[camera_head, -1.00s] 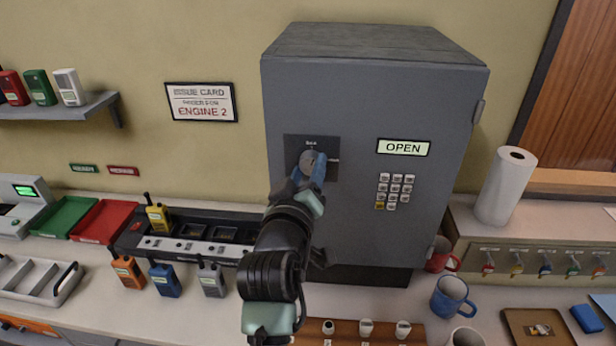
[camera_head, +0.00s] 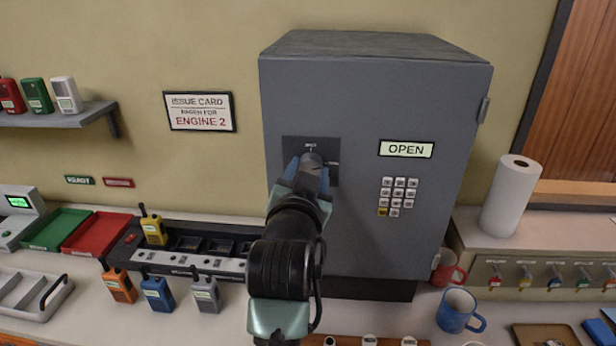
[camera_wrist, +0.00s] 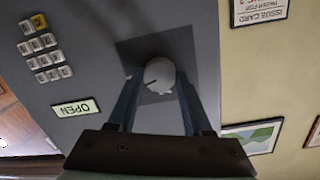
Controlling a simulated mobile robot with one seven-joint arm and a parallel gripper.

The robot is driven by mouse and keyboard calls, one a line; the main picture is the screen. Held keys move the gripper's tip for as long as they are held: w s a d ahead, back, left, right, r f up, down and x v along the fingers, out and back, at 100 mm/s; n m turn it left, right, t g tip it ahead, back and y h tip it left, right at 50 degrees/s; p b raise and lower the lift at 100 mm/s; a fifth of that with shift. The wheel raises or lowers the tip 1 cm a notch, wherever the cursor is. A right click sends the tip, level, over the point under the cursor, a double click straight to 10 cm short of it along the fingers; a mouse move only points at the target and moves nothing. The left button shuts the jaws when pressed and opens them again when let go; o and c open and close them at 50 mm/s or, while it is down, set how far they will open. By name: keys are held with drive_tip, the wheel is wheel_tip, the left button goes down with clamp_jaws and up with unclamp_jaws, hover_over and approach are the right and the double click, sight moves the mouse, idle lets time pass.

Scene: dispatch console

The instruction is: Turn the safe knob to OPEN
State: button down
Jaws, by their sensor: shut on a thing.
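The grey safe (camera_head: 375,100) stands closed on the counter, with a keypad (camera_head: 397,196) and a lit display reading OPEN (camera_head: 405,149). Its round grey knob (camera_head: 312,160) sits on a dark square plate, and shows in the wrist view (camera_wrist: 159,76) with a dark pointer line on its face. My gripper (camera_head: 306,168) reaches the knob from the front; in the wrist view its two blue fingers (camera_wrist: 158,95) lie on either side of the knob, shut on it. In the head view my gripper hides the lower part of the knob and plate.
A black charging dock (camera_head: 190,244) with a yellow radio (camera_head: 152,228) stands left of the safe. Several radios stand in front of it. A blue mug (camera_head: 457,311), a red mug (camera_head: 449,268) and a paper towel roll (camera_head: 510,196) stand to the right.

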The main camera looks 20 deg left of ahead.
drive_tip(key=shift+m+y+b, duration=0.3)
drive_tip(key=shift+m, duration=1)
drive_tip(key=shift+c, duration=1.6)
unclamp_jaws()
drive_tip(key=b+v, duration=0.4)
drive_tip(key=v, duration=0.9)
drive_tip(key=shift+w+r, duration=0.1)
